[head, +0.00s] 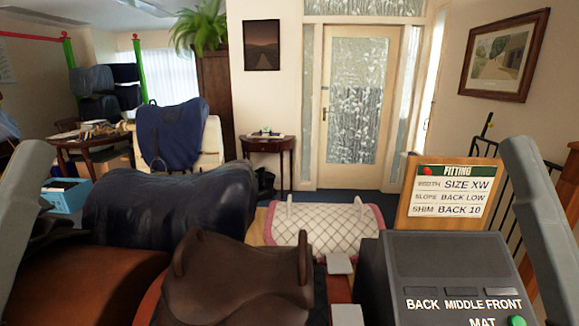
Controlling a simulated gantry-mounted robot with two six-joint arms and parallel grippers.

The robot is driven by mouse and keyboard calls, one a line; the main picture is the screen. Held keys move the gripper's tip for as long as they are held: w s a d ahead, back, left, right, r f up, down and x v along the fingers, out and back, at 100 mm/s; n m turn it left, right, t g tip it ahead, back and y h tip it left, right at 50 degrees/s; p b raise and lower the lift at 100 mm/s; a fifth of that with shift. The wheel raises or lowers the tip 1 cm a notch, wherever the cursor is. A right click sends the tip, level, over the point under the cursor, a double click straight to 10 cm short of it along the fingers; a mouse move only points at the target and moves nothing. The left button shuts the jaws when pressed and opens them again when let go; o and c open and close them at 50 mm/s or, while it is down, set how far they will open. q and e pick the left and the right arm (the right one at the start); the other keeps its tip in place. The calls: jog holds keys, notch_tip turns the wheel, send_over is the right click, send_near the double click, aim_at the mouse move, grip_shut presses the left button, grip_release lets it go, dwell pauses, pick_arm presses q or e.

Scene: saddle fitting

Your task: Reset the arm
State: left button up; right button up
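Grey links of my left and right arms rise at the left and right picture edges. Neither gripper shows in the head view, so I cannot see their fingers or whether they hold anything. A brown leather saddle (240,275) is at the bottom centre. A dark blue covered saddle form (165,208) stands behind it to the left. A white quilted pad with pink edging (322,230) lies beyond the brown saddle.
A fitting board (450,196) reads size XW, back low, back 10. A dark box (445,265) labelled back, middle, front and mat has a green button (517,321). A blue saddle (172,133), side table (268,145) and glass door (357,100) are farther back.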

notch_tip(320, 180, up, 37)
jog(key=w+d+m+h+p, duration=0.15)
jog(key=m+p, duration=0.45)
jog(key=p, duration=3.2)
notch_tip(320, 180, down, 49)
jog(key=b, duration=4.8)
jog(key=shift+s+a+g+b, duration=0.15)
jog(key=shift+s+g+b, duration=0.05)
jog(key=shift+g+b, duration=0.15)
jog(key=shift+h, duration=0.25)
